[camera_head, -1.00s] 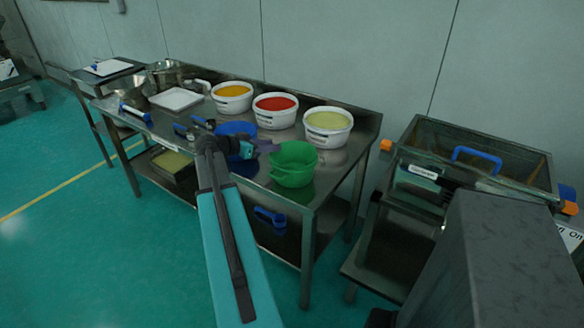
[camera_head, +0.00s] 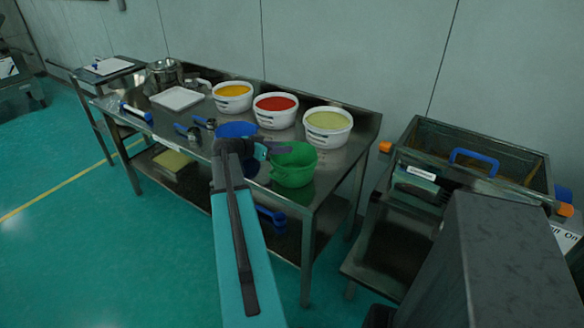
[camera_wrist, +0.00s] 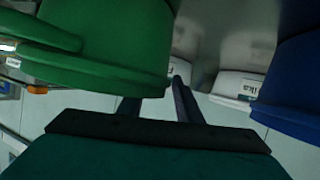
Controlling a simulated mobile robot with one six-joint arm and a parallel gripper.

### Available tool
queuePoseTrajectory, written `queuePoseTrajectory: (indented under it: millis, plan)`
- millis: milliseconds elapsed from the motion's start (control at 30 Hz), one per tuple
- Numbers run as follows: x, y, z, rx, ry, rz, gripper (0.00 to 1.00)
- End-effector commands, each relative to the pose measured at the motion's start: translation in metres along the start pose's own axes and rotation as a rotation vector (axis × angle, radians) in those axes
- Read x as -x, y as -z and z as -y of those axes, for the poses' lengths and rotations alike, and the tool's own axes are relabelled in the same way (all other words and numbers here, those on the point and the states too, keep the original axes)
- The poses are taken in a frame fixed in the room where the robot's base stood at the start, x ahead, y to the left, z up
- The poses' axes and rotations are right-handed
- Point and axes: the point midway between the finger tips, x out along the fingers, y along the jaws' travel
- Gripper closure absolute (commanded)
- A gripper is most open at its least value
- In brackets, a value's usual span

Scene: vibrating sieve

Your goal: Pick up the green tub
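The green tub (camera_head: 293,168) stands upright near the right front of the steel table. My gripper (camera_head: 273,149) is at its left rim in the head view. In the wrist view the green tub (camera_wrist: 110,45) fills the upper left and covers the tip of one finger. My gripper's (camera_wrist: 160,100) two dark fingers are apart, with the other finger just right of the tub. I cannot tell whether either finger touches the tub.
A blue tub (camera_head: 237,130) stands close on the left, also at right in the wrist view (camera_wrist: 290,85). White tubs with orange (camera_head: 232,97), red (camera_head: 276,110) and pale yellow (camera_head: 328,127) contents line the back. The sieve machine (camera_head: 470,165) is at right.

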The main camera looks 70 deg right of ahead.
Motion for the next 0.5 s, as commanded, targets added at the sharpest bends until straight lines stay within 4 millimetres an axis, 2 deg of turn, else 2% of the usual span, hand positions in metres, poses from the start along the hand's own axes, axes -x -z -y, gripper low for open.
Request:
queuePoseTrajectory:
  millis: [467,500]
  plan:
    - [0.0001,-0.0003,-0.0001,0.0,0.0,0.0,0.68]
    - [0.0001,-0.0003,-0.0001,0.0,0.0,0.0,0.73]
